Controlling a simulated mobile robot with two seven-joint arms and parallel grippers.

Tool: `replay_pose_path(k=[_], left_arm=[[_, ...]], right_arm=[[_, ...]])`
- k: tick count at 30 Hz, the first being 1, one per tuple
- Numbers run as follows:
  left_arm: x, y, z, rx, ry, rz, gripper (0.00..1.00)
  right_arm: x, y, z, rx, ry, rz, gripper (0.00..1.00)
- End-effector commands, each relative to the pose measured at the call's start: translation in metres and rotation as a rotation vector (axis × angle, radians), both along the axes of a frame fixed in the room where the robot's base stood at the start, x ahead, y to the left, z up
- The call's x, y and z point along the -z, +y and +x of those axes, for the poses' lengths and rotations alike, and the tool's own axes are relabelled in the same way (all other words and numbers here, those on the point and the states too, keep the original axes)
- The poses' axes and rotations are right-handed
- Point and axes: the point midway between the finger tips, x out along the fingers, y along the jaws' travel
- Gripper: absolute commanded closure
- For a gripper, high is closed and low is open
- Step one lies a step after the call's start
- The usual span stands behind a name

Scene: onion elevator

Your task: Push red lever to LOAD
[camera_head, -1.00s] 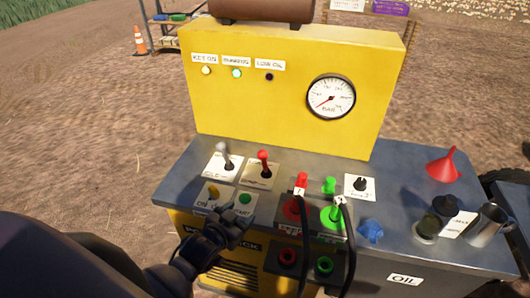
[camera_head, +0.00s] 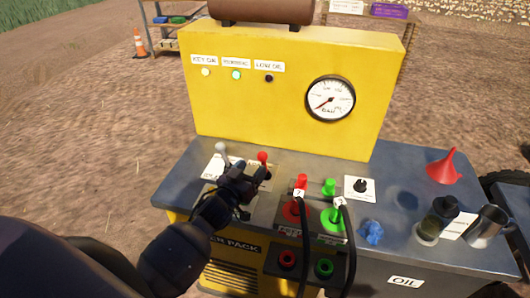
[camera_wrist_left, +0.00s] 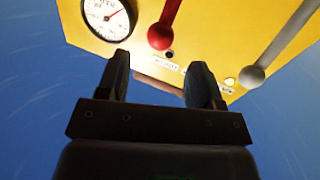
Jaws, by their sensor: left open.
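The red lever (camera_head: 263,158) stands on the grey console, its red knob showing just past my left gripper (camera_head: 252,176). The gripper hides the lever's lower part and most of its label plate, so I cannot read LOAD. In the left wrist view the red lever (camera_wrist_left: 160,37) is beyond the open fingers (camera_wrist_left: 160,78), with nothing between them. I cannot tell whether a finger touches the lever. My right gripper is not in view.
A grey lever (camera_head: 222,151) stands just left of the red one. To the right are a red valve handle (camera_head: 301,181), a green one (camera_head: 329,186) and black hoses (camera_head: 348,245). The yellow panel (camera_head: 230,110) with its gauge (camera_head: 330,99) rises behind.

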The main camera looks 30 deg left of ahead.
Motion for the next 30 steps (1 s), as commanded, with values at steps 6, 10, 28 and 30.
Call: replay_pose_path(k=[6,10,28,30], left_arm=[[-0.001,-0.001,0.037,0.000,-0.001,0.002,0.40],[-0.001,-0.001,0.057,0.000,0.000,0.001,0.40],[0.000,-0.001,0.085,0.000,0.001,0.001,0.40],[0.000,-0.001,0.085,0.000,0.001,0.001,0.43]], right_arm=[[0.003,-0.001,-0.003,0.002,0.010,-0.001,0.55],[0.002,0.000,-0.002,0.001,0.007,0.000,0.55],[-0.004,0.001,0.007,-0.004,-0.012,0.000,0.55],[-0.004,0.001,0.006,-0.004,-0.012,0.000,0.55]])
